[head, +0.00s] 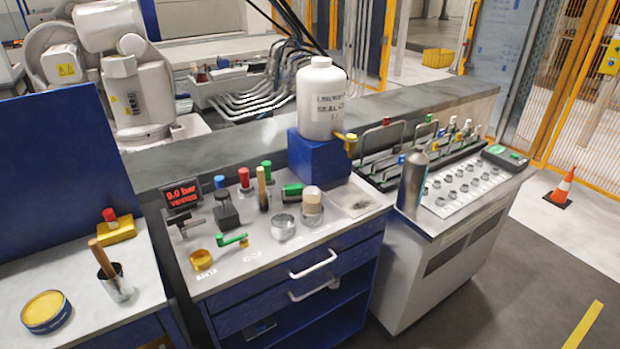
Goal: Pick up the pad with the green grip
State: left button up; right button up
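Several green-marked items stand on the blue workbench's top (255,258), and I cannot tell for sure which is the pad. A green bar-shaped grip (232,240) lies near the front, left of a metal cup (283,228). A green block-like piece (292,191) sits further back, in front of the blue stand. An upright piece with a green top (266,170) stands behind a wooden-handled tool (262,188). Neither of my grippers shows in the head view.
A white bottle with a yellow tap (321,98) stands on a blue block (318,158). A pressure display (182,194), a yellow ring (201,260) and a metal cylinder (412,185) are nearby. A side table holds a yellow tin (46,311). Open floor lies at right, with a cone (563,188).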

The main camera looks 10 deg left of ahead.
aim_at(292, 192)
jog(key=i+l+u, duration=0.8)
jog(key=i+l, duration=0.05)
